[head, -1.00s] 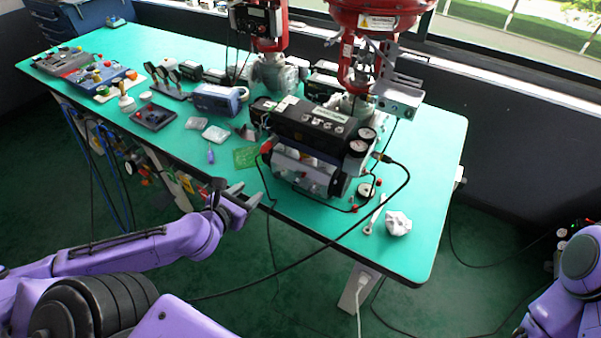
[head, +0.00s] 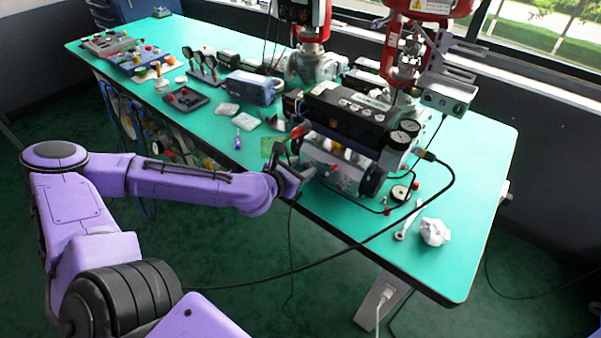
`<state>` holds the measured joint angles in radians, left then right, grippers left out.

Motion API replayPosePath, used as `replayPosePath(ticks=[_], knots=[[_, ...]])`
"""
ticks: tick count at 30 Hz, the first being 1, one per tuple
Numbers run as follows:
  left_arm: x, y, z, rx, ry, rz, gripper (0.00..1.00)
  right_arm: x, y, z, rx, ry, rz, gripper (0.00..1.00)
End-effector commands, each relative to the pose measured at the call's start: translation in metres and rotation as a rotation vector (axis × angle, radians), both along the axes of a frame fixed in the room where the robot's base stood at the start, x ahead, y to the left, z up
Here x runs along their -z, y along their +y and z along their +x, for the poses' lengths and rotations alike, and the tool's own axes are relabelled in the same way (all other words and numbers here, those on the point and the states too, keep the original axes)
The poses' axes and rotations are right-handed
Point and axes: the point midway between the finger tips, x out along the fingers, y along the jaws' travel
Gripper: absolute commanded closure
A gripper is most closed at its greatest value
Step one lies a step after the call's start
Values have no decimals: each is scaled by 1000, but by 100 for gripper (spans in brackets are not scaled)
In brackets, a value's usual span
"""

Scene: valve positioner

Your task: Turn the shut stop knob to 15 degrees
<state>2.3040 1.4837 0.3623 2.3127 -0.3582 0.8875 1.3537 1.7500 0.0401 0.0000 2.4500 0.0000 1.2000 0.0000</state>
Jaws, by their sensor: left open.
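The valve positioner (head: 350,116) is a black box with round gauges at its right end, standing near the middle of the green bench. Its lower front shows a pale, partly open section with small parts inside. My left gripper (head: 301,160) is open at the left front corner of the positioner, close to its lower front. I cannot tell if its fingers touch anything. The shut stop knob cannot be made out; it is too small or hidden by the gripper. My right gripper is not in view.
A black cable (head: 452,190) loops from the positioner's right side across the bench front. A wrench (head: 408,220) and crumpled white paper (head: 434,232) lie at the right. A blue-grey device (head: 250,88) stands left of the positioner. Red actuators stand behind.

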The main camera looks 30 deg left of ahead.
Motion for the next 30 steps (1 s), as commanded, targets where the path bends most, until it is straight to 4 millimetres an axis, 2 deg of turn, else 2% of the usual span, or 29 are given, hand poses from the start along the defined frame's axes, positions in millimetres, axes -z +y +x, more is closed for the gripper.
replayPosePath(ticks=[8,9,13,23,30], knots=[[0,0,2,-1,-1,-1,52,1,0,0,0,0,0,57],[0,0,2,0,0,-1,59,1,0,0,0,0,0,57],[0,0,2,0,0,-1,100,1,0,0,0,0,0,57],[1,-1,2,1,-2,26,100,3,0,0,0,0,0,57],[3,-2,2,2,-11,145,100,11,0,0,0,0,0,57]])
